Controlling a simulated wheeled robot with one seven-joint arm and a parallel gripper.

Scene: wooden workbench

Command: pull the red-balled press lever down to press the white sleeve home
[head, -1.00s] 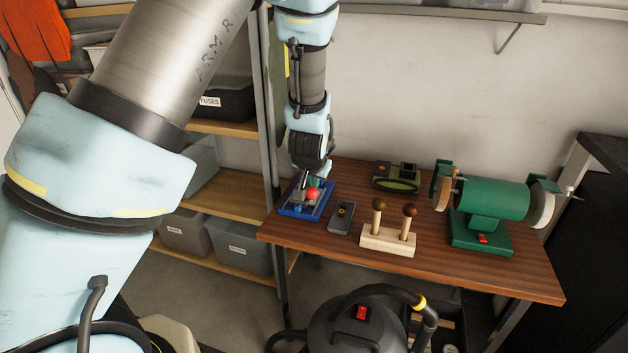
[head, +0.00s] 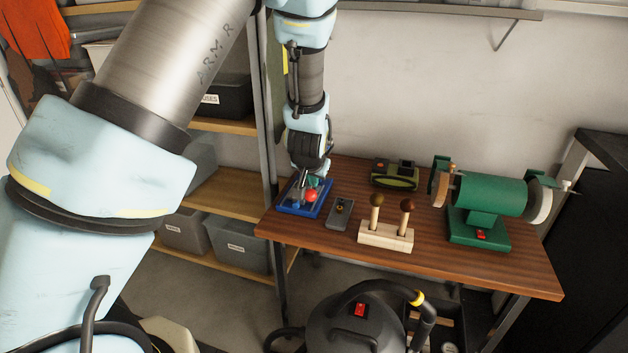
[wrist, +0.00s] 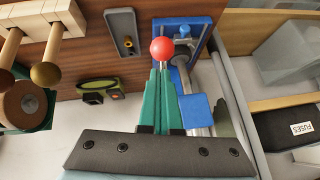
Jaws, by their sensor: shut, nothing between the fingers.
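The press has a blue base (head: 322,204) and stands at the left end of the workbench. Its lever ends in a red ball (head: 311,195), which also shows in the wrist view (wrist: 163,49). My gripper (wrist: 163,70) has green fingers that are shut and empty, with their tips right at the red ball. I cannot tell whether they touch it. In the wrist view, part of the blue press (wrist: 190,25) and a grey post show beside and beyond the fingers. I cannot make out the white sleeve.
A grey block with a brass piece (head: 340,212) lies right of the press. A wooden stand with two knobbed pegs (head: 386,236), a dark green device (head: 394,177) and a green bench grinder (head: 490,195) stand farther right. Shelves with bins (head: 247,245) are to the left.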

